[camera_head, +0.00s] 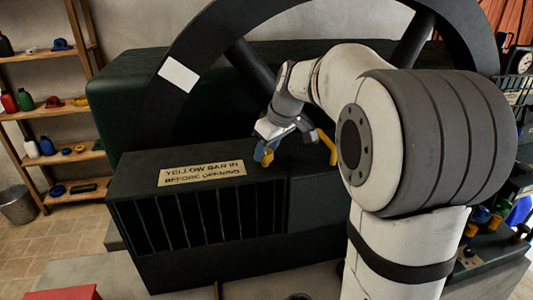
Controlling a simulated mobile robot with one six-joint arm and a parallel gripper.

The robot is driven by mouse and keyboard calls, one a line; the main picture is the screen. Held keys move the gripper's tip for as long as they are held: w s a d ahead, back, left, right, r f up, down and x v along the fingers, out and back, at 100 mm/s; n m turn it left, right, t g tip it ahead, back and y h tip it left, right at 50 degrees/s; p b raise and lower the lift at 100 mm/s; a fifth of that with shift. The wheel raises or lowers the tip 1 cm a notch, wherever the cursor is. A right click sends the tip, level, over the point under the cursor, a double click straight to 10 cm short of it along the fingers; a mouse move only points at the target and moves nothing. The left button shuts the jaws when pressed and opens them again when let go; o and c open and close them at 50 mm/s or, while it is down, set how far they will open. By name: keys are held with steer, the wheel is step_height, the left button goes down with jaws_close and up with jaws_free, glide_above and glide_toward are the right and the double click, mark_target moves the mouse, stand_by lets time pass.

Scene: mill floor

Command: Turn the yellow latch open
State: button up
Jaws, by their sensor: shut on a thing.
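My gripper (265,149) is at the top of the dark green cabinet, just above and right of its sign. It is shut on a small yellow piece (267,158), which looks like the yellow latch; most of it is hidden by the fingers. A second yellow part (328,149), a bent bar or handle, stands on the cabinet top to the right, apart from the fingertips. I cannot tell how far the latch is turned. The sign (201,173) reads "YELLOW BAR IN BEFORE OPENING".
The cabinet (133,177) has a slatted front. A large dark wheel (181,73) rises behind my arm. Shelves (50,113) with bottles and small tools stand at the left, above a metal bin (17,206). A red box (70,293) is at the lower left. Clutter lies at the right.

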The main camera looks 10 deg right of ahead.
steer(key=shift+d+n+b, duration=0.1)
steer(key=shift+n+b, duration=0.25)
steer(key=shift+n, duration=0.55)
steer(key=shift+g+y, duration=0.3)
steer(key=o, duration=1)
steer(key=v, duration=0.8)
steer(key=shift+w+b, duration=0.1)
steer(key=shift+b, duration=0.3)
